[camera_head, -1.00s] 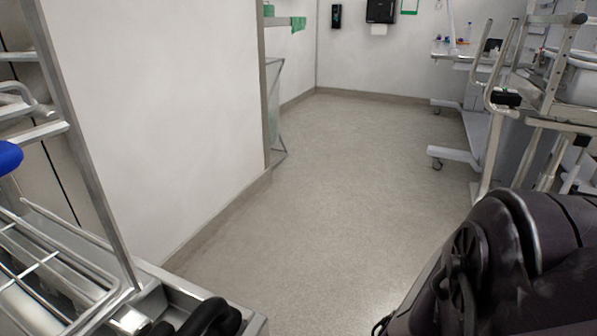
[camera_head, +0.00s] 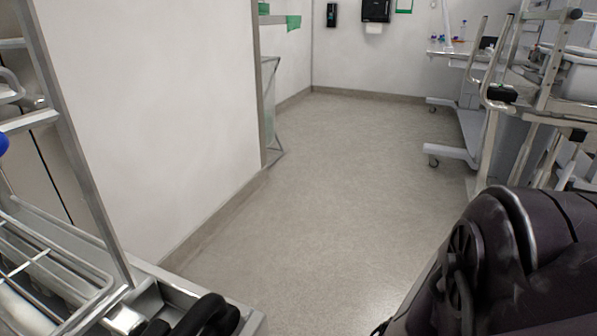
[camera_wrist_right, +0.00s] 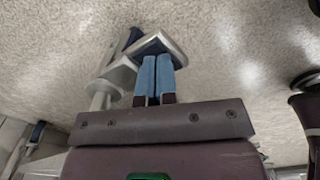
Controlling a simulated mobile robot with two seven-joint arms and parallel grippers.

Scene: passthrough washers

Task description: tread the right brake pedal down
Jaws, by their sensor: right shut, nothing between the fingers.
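In the right wrist view my right gripper (camera_wrist_right: 156,78) shows two blue fingers closed together with nothing between them. Just beyond the fingertips is a pedal (camera_wrist_right: 168,42) with a dark blue face and a pale metal rim, beside a grey caster (camera_wrist_right: 118,78) above the floor. The tips overlap the pedal's edge in the picture; I cannot tell whether they touch it. A second, smaller dark blue pedal-like part (camera_wrist_right: 37,132) is at the far left. The head view shows neither pedal nor either gripper; my dark right arm fills its lower right.
A metal rack (camera_head: 60,235) stands at the left, by a white wall (camera_head: 150,110). Metal frames (camera_head: 500,110) and a wheeled table (camera_head: 450,50) stand at the right. The floor (camera_head: 320,190) between is clear. A dark rounded object (camera_wrist_right: 308,105) is at the wrist view's right edge.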

